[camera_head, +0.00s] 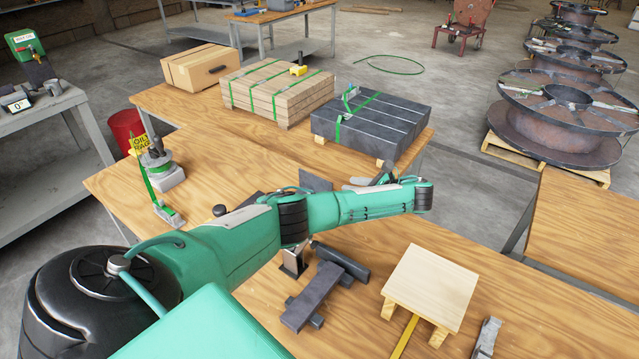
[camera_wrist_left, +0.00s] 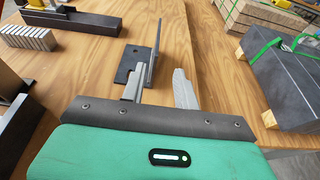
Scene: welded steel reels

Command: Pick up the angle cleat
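The angle cleat is a dark grey L-shaped piece on the wooden table. In the left wrist view its flat leg (camera_wrist_left: 132,64) lies on the table and its other leg (camera_wrist_left: 156,52) stands upright. In the head view the upright leg (camera_head: 316,180) shows just behind my left arm, which hides its lower part. My left gripper (camera_wrist_left: 160,74) is open, with one finger on each side of the upright leg in the picture; I cannot tell whether the leg is between them. In the head view the left gripper (camera_head: 384,178) is mostly hidden behind the forearm. My right gripper is not in view.
A strapped dark steel bundle (camera_head: 370,126) and a strapped timber bundle (camera_head: 277,90) stand behind, beside a cardboard box (camera_head: 199,68). In front are dark bars (camera_head: 325,285) and a small wooden stand (camera_head: 430,287). Bare table lies around the cleat.

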